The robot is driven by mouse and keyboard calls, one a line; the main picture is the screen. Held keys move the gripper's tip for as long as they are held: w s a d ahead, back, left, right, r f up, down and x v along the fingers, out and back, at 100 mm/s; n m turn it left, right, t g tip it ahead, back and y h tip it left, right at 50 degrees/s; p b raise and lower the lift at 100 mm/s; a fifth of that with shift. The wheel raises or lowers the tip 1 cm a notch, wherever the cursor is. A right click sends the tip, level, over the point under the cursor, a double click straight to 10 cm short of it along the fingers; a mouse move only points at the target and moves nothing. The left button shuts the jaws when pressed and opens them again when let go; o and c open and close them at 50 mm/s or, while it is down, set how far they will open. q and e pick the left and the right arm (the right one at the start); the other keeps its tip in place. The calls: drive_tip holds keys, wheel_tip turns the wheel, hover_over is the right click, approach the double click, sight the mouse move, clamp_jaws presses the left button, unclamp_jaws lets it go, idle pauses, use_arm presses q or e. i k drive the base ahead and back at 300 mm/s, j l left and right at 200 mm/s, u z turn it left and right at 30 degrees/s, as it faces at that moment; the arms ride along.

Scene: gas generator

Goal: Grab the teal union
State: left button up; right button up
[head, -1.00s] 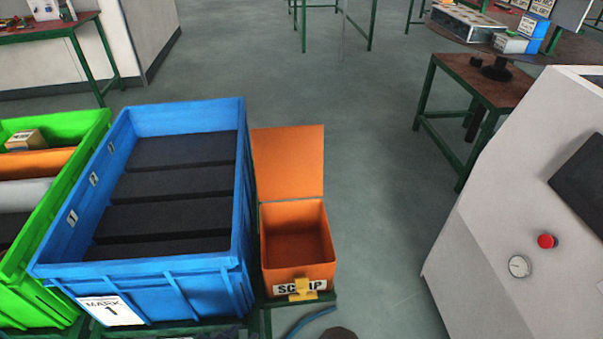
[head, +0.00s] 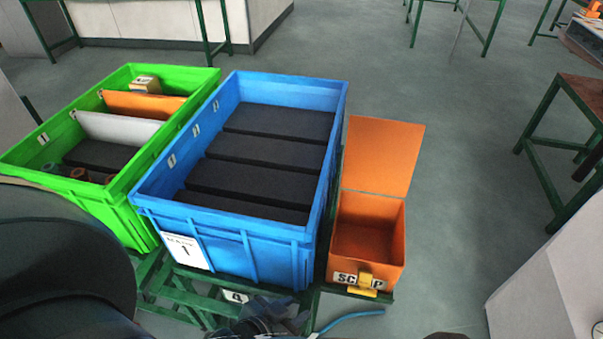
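The green crate (head: 130,205) stands at the left. In its near left compartment are several small round-ended parts, partly hidden by the crate wall. One (head: 50,169) has a bluish-teal rim and may be the teal union, but it is too small to be sure. Others beside it look reddish-brown (head: 79,173). My dark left arm fills the lower left corner. My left gripper (head: 268,320) seems to be the dark shape at the bottom edge, below the blue crate and away from the parts. Its fingers are not clear. My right gripper is not seen.
A blue crate (head: 248,243) with dark foam strips stands right of the green one. An open orange scrap box (head: 395,228) stands to its right. Both are on a green frame (head: 170,290). A pale machine (head: 555,275) is at lower right. Floor between is clear.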

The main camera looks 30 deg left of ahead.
sight(52, 168)
drive_tip(key=u, duration=2.45)
drive_tip(key=i+z, duration=0.1)
drive_tip(key=z, duration=0.7)
drive_tip(key=i+j+z, duration=0.15)
drive_tip(key=j+z, duration=0.3)
drive_tip(key=i+j+z, duration=0.1)
drive_tip(key=j+z, duration=0.35)
